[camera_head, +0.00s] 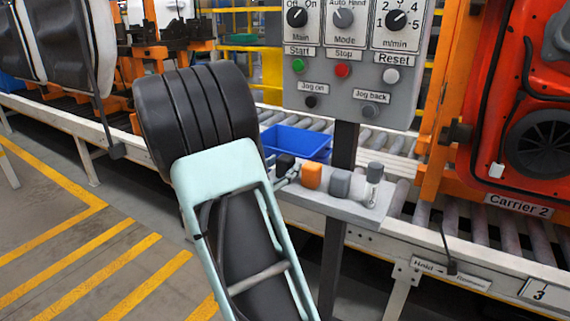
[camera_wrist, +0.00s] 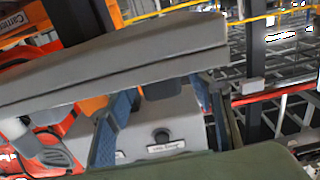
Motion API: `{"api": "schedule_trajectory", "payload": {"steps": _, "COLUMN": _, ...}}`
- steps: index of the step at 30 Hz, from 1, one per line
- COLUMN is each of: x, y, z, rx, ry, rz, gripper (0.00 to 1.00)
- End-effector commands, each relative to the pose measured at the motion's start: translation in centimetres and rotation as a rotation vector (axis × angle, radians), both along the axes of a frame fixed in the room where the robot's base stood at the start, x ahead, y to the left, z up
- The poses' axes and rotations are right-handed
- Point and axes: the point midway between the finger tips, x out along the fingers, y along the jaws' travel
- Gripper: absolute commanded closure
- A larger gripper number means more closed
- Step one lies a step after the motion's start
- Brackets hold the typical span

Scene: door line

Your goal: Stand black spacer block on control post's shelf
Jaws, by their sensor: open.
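The black spacer block (camera_head: 285,164) is at the left end of the grey shelf (camera_head: 342,205) on the control post (camera_head: 344,145). In the wrist view, which is turned over, the black block (camera_wrist: 163,88) meets the shelf slab (camera_wrist: 110,62) and sits between my two blue fingers. My gripper (camera_wrist: 164,97) is open, with a finger on either side of the block. Whether a finger touches it I cannot tell. In the head view my gripper (camera_head: 283,178) is partly hidden behind my arm.
The control panel (camera_head: 351,75) is above. A blue bin (camera_head: 297,143) lies behind on the rollers.

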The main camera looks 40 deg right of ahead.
Motion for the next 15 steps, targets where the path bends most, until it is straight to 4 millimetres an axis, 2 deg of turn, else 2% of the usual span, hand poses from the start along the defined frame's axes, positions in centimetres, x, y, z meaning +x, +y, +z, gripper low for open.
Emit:
{"api": "schedule_trajectory", "payload": {"steps": 3, "x": -0.9, "y": 2.6, "z": 0.2, "rx": 0.0, "ry": 0.0, "rz": 0.006, "gripper": 0.51}}
{"api": "schedule_trajectory", "payload": {"steps": 9, "x": -2.5, "y": 6.6, "z": 0.2, "rx": 0.0, "ry": 0.0, "rz": 0.006, "gripper": 0.51}}
{"api": "schedule_trajectory", "payload": {"steps": 15, "x": -3.6, "y": 9.0, "z": 0.1, "rx": -0.001, "ry": 0.0, "rz": 0.002, "gripper": 0.51}}
